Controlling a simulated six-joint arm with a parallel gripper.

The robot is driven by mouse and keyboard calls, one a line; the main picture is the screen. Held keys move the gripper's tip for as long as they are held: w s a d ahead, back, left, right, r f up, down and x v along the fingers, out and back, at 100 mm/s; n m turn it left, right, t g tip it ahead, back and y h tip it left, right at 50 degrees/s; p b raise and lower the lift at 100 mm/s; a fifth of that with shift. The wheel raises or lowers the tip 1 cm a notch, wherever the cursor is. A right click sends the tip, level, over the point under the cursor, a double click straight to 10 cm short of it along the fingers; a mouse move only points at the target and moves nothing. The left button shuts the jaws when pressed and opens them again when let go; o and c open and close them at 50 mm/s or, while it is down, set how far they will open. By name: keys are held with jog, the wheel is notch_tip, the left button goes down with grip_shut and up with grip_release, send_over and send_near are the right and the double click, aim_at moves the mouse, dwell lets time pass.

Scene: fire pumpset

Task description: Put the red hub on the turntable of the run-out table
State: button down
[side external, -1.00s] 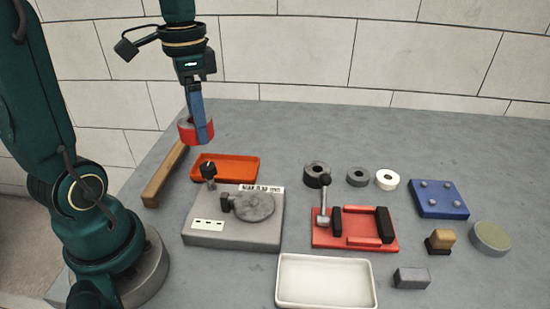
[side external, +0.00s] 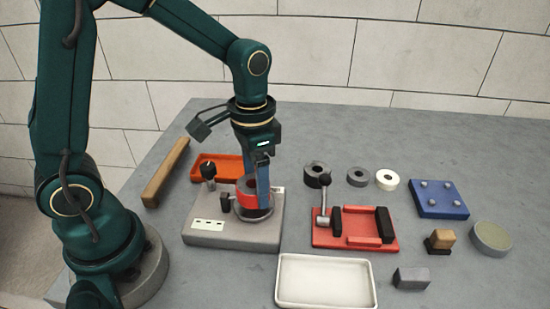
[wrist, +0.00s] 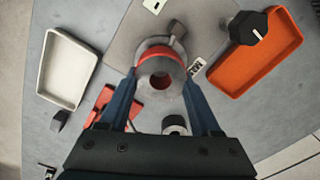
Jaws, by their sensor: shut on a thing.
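The red hub (side external: 246,189) is a red ring with a grey bored top. It is between the fingers of my gripper (side external: 262,185), which is shut on it. The hub is over the round grey turntable (side external: 256,213) of the run-out table (side external: 205,237), low and close to its surface; I cannot tell whether it touches. In the wrist view the hub (wrist: 162,78) shows its bore and hides most of the turntable. A small dark gauge part (side external: 225,201) stands just left of the hub.
An orange tray (side external: 212,165) lies behind the run-out table and a white tray (side external: 325,282) in front. A red fixture (side external: 357,242) with a lever stands to the right. Several loose rings, including a white one (side external: 387,180), a blue block (side external: 439,199) and a wooden bar (side external: 166,172) lie around.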

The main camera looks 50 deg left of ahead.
jog(key=shift+f, duration=0.65)
jog(key=shift+f, duration=0.15)
jog(key=shift+c, duration=0.5)
grip_release()
notch_tip(320, 180, up, 12)
jog(key=s+f+n+t, duration=0.1)
jog(key=s+n+t, duration=0.2)
jog(key=s+t, duration=0.2)
jog(key=shift+s+a+f+t, duration=0.2)
jog(key=shift+s+t, duration=0.1)
jog(key=shift+s, duration=1.6)
